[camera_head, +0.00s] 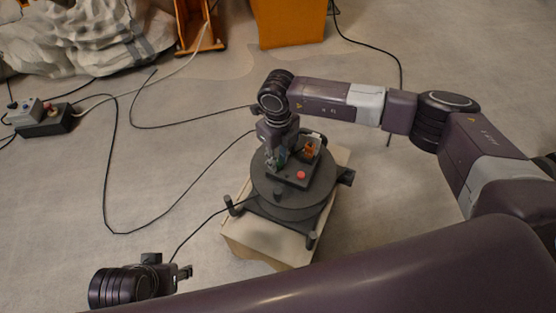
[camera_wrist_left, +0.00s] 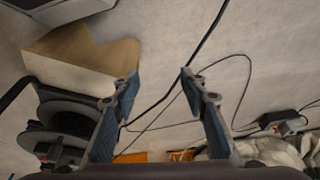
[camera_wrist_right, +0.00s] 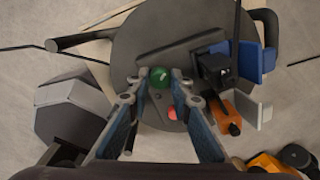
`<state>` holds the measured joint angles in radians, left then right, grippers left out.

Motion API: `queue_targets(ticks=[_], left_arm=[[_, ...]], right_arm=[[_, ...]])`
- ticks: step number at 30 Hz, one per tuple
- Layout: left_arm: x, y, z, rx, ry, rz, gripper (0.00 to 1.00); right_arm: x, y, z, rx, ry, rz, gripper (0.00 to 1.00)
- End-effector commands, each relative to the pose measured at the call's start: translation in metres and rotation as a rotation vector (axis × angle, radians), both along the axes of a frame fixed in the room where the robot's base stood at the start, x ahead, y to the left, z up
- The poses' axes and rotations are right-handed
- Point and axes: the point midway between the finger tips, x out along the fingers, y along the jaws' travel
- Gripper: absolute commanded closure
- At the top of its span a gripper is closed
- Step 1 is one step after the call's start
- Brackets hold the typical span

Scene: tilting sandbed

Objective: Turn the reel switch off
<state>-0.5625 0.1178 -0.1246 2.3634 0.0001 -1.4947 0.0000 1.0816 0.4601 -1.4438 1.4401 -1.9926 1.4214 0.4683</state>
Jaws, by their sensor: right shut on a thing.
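The dark cable reel (camera_head: 265,199) lies flat on a pale wooden box (camera_head: 270,252). Its top panel carries a red button (camera_head: 301,175) and a round green button (camera_wrist_right: 160,77); the red one also shows in the right wrist view (camera_wrist_right: 172,113). My right gripper (camera_head: 275,162) is over the panel, pointing down. In the right wrist view its fingertips (camera_wrist_right: 161,76) are shut on the green button, one on each side, with the red button lying between the fingers. My left gripper (camera_head: 188,272) is away from the reel at the lower left; its fingers (camera_wrist_left: 159,78) are open and empty.
Orange and blue socket covers (camera_wrist_right: 225,110) (camera_wrist_right: 243,60) stand beside the buttons. A black cable (camera_head: 205,222) runs from the reel across the floor. A power strip (camera_head: 47,122) lies at the left and an orange box (camera_head: 288,25) at the back. The left floor is mostly clear.

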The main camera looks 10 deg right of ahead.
Motion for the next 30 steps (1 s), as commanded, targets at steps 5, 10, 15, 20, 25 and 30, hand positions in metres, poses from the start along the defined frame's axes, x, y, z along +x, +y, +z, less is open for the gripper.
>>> queue_targets(ticks=[5,10,15,20,25,30], left_arm=[[-0.006,0.001,0.021,-0.001,-0.014,0.001,0.6],[-0.008,0.002,0.022,-0.001,-0.013,0.001,0.6],[-0.008,0.001,0.018,-0.001,-0.014,0.001,0.6],[-0.008,0.002,0.017,-0.001,-0.014,0.001,0.6],[-0.008,0.002,0.016,0.0,-0.014,0.001,0.6],[-0.008,0.002,0.016,-0.001,-0.014,0.001,0.6]], right_arm=[[0.001,0.0,-0.001,-0.001,-0.003,0.151,1.0],[0.001,0.0,-0.001,0.0,-0.002,0.268,1.0],[0.0,0.0,-0.001,0.0,-0.001,0.352,1.0],[0.001,0.0,0.0,0.0,-0.002,0.397,1.0],[0.001,0.0,0.0,0.0,-0.002,0.419,1.0],[0.001,0.0,0.0,0.0,-0.002,0.423,1.0]])
